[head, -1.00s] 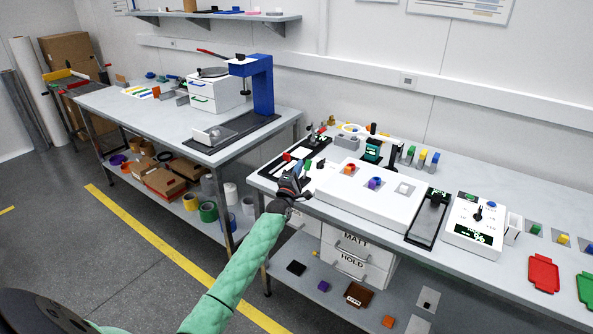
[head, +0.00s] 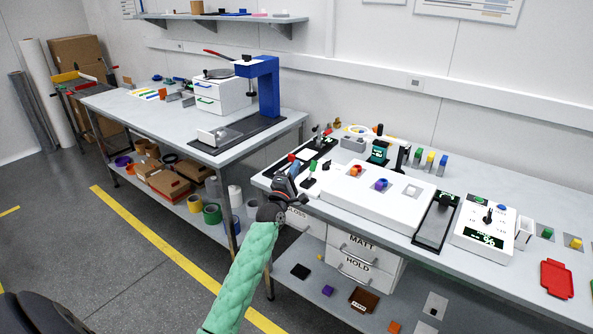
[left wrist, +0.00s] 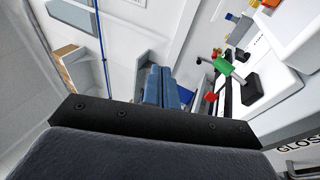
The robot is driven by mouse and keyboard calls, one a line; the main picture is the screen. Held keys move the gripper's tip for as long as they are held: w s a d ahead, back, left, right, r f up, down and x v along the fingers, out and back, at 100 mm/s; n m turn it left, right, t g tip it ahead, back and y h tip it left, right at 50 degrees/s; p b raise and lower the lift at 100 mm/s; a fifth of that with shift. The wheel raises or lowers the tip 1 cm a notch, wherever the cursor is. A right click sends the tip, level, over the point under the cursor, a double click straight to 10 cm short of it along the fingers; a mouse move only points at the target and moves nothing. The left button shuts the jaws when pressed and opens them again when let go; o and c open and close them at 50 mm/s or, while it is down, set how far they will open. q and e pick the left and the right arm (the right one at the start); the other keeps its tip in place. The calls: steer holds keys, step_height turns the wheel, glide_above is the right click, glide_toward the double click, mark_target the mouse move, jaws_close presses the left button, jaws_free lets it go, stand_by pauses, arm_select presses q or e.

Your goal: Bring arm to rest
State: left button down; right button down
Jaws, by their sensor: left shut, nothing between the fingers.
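My left arm, in a green padded sleeve, reaches up from the bottom of the head view. My left gripper (head: 286,184) is shut and empty, at the near left corner of the right-hand workbench (head: 560,215). It is beside the black strip with small fixtures and left of the white block with coloured pieces (head: 368,190). In the left wrist view the blue-grey fingers of the gripper (left wrist: 160,88) show together beyond a dark bracket. My right gripper is in neither view.
Drawers marked MATT and HOLD (head: 360,258) sit under the bench. A second bench (head: 150,118) with a blue stand (head: 264,88) stands to the left, a narrow gap between. A red tray (head: 556,279) lies at the right. Floor with a yellow line (head: 160,255) is open at left.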

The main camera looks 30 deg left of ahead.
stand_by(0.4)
arm_select(q)
steer(key=s+d+f+m+g+h, duration=0.2)
steer(key=s+d+f+m+g, duration=0.25)
steer(key=f, duration=0.75)
steer(key=s+d+f+m+g+h, duration=0.15)
steer(key=s+d+f+m, duration=0.45)
steer(key=f, duration=0.6)
steer(key=s+d+f+m+g+h, duration=0.15)
steer(key=s+d+f+g, duration=0.4)
steer(key=f, duration=0.75)
steer(key=s+d+f+m+g, duration=0.3)
steer(key=s+f, duration=0.4)
steer(key=s, duration=0.5)
steer(key=s+d+f+m+g+y, duration=0.1)
steer(key=s+d+f+m+g, duration=0.2)
steer(key=s+d+f, duration=0.3)
steer(key=s+d+f+m+g, duration=0.3)
steer(key=s+f, duration=0.6)
steer(key=s, duration=0.8)
steer(key=shift+s+d+m, duration=0.3)
steer(key=shift+d+m, duration=0.4)
steer(key=shift+d, duration=0.2)
